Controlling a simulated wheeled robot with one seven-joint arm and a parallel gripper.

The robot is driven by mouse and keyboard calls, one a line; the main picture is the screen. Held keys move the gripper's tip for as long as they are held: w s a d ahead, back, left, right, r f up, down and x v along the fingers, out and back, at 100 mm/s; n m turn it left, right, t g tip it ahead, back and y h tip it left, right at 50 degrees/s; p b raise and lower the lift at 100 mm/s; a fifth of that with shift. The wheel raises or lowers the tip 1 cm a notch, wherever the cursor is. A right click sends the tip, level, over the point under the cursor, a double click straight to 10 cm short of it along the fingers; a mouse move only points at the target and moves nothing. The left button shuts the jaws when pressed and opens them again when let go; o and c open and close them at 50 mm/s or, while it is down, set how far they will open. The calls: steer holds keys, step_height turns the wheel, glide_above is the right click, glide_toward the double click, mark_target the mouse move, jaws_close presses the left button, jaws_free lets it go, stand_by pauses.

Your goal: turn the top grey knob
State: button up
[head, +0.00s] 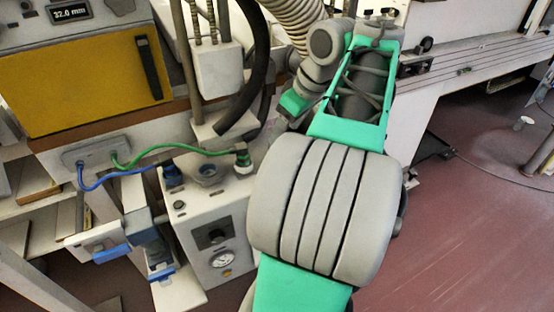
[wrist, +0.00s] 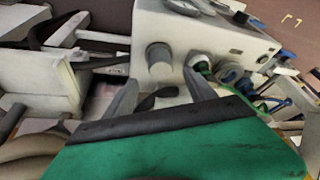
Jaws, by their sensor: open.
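The grey knob (head: 208,170) on top of the white box (head: 208,222) stands between a blue and a green connector in the head view. In the wrist view the box (wrist: 185,32) lies beyond my gripper (wrist: 160,80), which is open and empty. A grey cylindrical knob (wrist: 159,62) sticks out of a side of the box, just ahead of the gap between the fingers and apart from them as far as I can tell. Its side is hidden by my arm in the head view. My gripper's fingers cannot be made out in the head view.
Green (head: 150,152) and blue (head: 122,174) cables run from a grey socket plate to the box top. A black hose (head: 257,70) hangs behind. Open reddish floor (head: 465,230) lies right.

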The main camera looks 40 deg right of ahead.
steer(key=b+x, duration=0.4)
steer(key=x, duration=0.3)
steer(key=shift+w+f, duration=0.15)
